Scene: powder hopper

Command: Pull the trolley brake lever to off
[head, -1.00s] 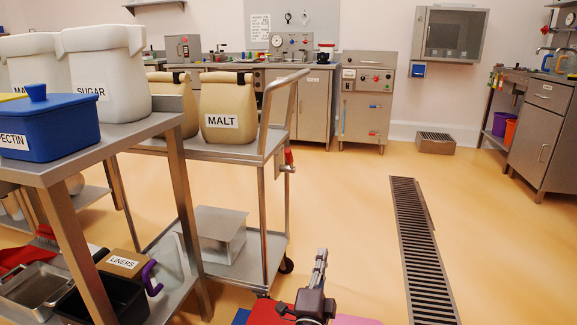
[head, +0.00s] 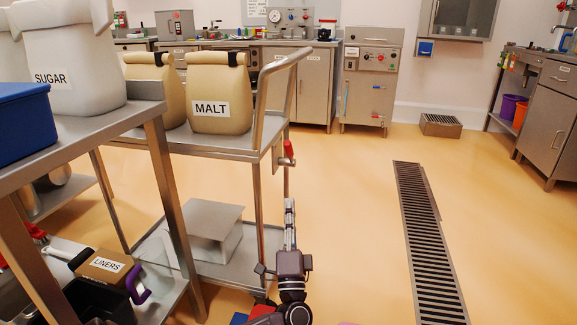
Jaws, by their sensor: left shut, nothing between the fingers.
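The trolley (head: 259,143) stands left of centre with MALT bags on its top shelf. The red-handled brake lever (head: 289,150) is on the trolley's right-hand post, just under the top shelf, with its red grip pointing up. My left gripper (head: 290,203) is shut and empty, fingers pointing up in the picture, below the lever and apart from it in the view. The lever's mount is small and its details are hard to tell. My right gripper is not in view.
A steel table (head: 150,108) with a SUGAR bag (head: 68,60) and a blue tub (head: 22,125) stands at the near left. A grey box (head: 205,228) sits on the trolley's lower shelf. A floor drain (head: 425,240) runs along the open floor at right.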

